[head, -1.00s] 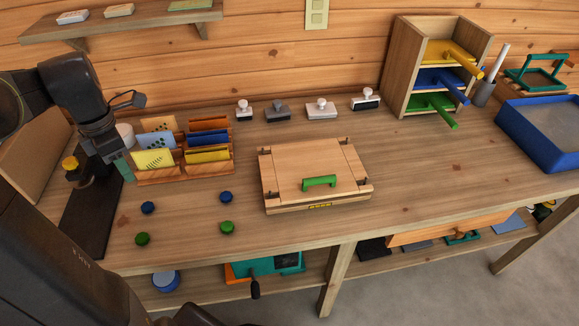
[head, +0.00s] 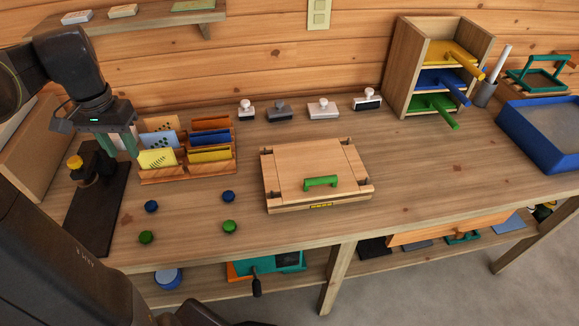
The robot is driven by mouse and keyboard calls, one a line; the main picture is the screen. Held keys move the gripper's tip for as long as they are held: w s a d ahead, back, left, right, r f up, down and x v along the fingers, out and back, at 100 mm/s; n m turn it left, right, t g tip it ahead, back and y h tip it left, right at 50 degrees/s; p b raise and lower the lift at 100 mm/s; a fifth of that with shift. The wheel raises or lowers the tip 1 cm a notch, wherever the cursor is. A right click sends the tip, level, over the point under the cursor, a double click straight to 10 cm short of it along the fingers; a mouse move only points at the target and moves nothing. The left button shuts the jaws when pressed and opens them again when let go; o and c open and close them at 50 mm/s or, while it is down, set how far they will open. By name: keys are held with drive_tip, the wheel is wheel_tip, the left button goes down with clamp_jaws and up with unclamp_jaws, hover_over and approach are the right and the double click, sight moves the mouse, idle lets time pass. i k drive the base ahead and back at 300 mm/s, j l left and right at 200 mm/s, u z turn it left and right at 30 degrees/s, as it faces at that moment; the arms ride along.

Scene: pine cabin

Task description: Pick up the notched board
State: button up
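The notched board (head: 295,165) is a pale wooden panel with cut-outs near its corners and a green bar handle (head: 321,182) on top. It lies flat on a wooden base (head: 290,208) with a yellow mark on its front edge, in the middle of the bench. Small dark fittings show at its corners. My gripper (head: 121,144) is at the left of the head view, over the bench by the card rack, well away from the board. Its two teal fingers point down and look apart, with nothing visible between them.
A wooden rack (head: 190,175) of coloured cards stands close to my gripper. Blue and green knobs (head: 229,227) lie in front of it. Several stamps (head: 323,108) line the back. A shelf unit (head: 400,75) and blue tray (head: 545,150) stand right. The bench around the board is clear.

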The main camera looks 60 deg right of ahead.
sight(322, 169)
drive_tip(key=l+z, duration=0.15)
drive_tip(key=z, duration=1.65)
